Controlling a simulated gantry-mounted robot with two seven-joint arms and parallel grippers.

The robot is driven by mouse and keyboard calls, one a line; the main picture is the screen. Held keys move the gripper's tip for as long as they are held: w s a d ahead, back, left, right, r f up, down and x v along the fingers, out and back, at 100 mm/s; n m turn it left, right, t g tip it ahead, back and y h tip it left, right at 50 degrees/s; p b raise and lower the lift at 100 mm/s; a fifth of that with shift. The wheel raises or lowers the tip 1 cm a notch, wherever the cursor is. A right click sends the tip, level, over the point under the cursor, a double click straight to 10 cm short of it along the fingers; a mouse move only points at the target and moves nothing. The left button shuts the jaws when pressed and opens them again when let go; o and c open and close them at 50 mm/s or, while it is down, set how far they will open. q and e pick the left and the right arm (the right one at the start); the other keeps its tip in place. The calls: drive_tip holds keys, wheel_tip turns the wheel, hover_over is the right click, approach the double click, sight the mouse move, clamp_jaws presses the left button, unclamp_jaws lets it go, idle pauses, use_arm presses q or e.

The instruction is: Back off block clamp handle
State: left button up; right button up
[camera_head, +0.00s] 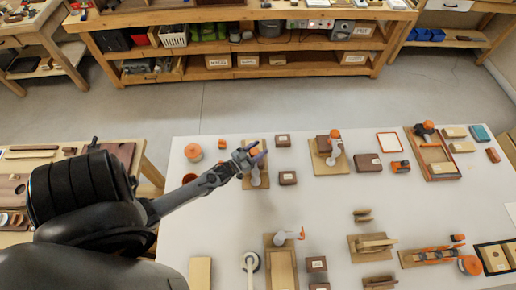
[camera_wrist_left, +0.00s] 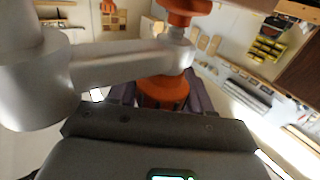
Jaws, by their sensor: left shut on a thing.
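My left gripper (camera_head: 256,152) reaches in from the left over the white table, at a small clamp (camera_head: 256,180) on a wooden board (camera_head: 262,144) near the table's far edge. In the left wrist view a thick silver lever arm (camera_wrist_left: 120,66) crosses the picture, with an orange handle part (camera_wrist_left: 162,90) below its end and an orange knob (camera_wrist_left: 184,8) above. The gripper (camera_wrist_left: 162,98) is shut on the orange handle, its dark fingers at either side. The fingers hide much of the clamp in the head view. My right gripper is not in view.
A similar clamp (camera_head: 334,150) holds a brown block to the right. Another clamp (camera_head: 290,236) stands on a board nearer. Small brown blocks (camera_head: 288,178) lie beside my gripper. An orange round piece (camera_head: 193,152) lies to the left. The table's middle (camera_head: 320,206) is clear.

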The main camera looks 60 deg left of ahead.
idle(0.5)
use_arm(q)
drive_tip(key=o, duration=1)
drive_tip(key=shift+s+d+b, duration=0.15)
drive_tip(key=shift+s+d, duration=0.2)
drive_tip(key=shift+s, duration=1.4)
drive_tip(key=shift+s+d+b, duration=0.15)
drive_tip(key=shift+s+d, duration=0.15)
drive_tip(key=shift+s, duration=1.5)
drive_tip(key=shift+s+d+b, duration=0.15)
drive_tip(key=shift+s+d, duration=0.2)
drive_tip(key=shift+s, duration=1.4)
